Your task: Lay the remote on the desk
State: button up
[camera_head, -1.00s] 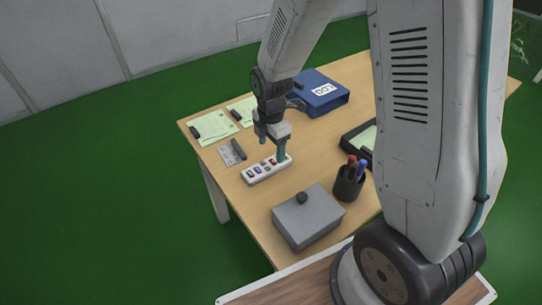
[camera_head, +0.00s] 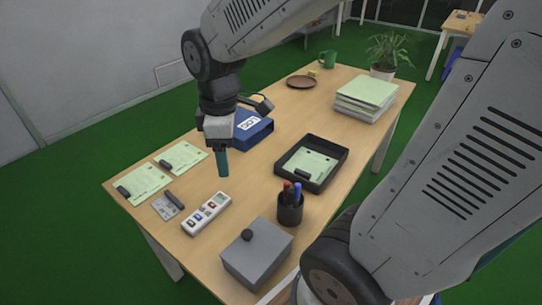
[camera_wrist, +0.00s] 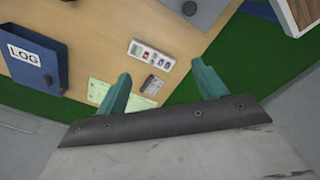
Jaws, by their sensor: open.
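The remote (camera_head: 206,213) is a white bar with coloured buttons. It lies flat on the light wooden desk (camera_head: 262,183), near the desk's front left edge. It also shows in the wrist view (camera_wrist: 152,55), beyond my fingertips. My gripper (camera_head: 222,165) is above the desk, behind the remote in the head view and apart from it. In the wrist view its two teal fingers (camera_wrist: 160,85) are spread wide with nothing between them.
A grey lidded box (camera_head: 258,258) and a pen cup (camera_head: 290,209) stand right of the remote. A black tray (camera_head: 341,161), a blue LOG binder (camera_head: 262,130), papers (camera_head: 147,184) and a small grey card (camera_head: 165,207) are around it. Bare desk lies between the remote and tray.

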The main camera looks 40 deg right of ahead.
jog(key=s+r+m, duration=0.3)
jog(key=s+m, duration=0.2)
jog(key=s, duration=0.1)
jog(key=s+d+r+m, duration=0.1)
jog(key=s+r+m, duration=0.2)
jog(key=s+m, duration=0.2)
jog(key=s, duration=0.2)
jog(key=shift+s+t, duration=0.3)
